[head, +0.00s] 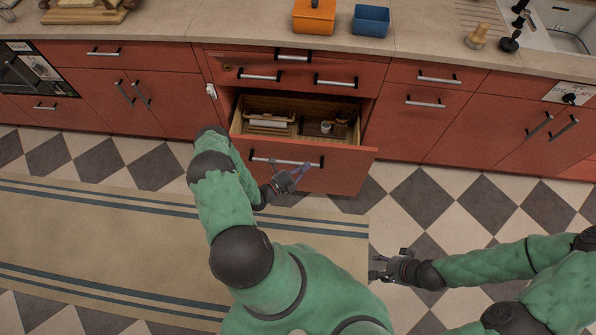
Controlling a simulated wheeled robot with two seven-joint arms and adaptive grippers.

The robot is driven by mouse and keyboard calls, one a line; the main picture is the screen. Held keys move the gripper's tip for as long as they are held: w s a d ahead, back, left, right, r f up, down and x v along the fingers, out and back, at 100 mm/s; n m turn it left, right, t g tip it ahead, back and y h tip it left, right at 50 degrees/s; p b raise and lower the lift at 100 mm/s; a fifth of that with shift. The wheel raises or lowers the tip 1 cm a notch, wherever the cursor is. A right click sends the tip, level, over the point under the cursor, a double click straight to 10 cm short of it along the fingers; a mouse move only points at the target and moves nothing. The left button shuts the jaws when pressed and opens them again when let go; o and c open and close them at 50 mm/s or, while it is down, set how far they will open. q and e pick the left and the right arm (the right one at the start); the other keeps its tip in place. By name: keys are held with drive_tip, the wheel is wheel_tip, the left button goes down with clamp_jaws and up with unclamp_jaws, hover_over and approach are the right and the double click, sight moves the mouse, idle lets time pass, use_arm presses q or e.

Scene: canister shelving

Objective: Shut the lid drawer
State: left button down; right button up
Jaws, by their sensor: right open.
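The open drawer (343,162) is pulled out from the red cabinet in the head view. It has a red front with a silver bar handle (285,162) and a light wooden inside. Several small items lie in it, among them pale stacked pieces and a white cup-like item. My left gripper (296,174) is right at the drawer front, by the right part of the handle. I cannot tell whether it touches the handle or whether its fingers are open. My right gripper (376,268) is open and empty over the floor, well away from the drawer.
The countertop (420,38) above holds an orange box (313,17) and a blue container (371,21). Other red cabinet doors and drawers are shut on both sides. A beige striped rug (100,240) lies on the checkered floor. The floor right of the drawer is clear.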

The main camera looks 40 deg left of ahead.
sight(322, 146)
use_arm(q)
drive_tip(key=w, duration=0.3)
drive_tip(key=w+b, duration=0.1)
drive_tip(key=w, duration=0.2)
drive_tip(key=shift+w+a, duration=0.2)
drive_tip(key=shift+w, duration=0.05)
drive_tip(key=shift+w+a, duration=0.3)
drive_tip(key=shift+w, duration=0.2)
use_arm(e)
drive_tip(key=shift+f, duration=0.75)
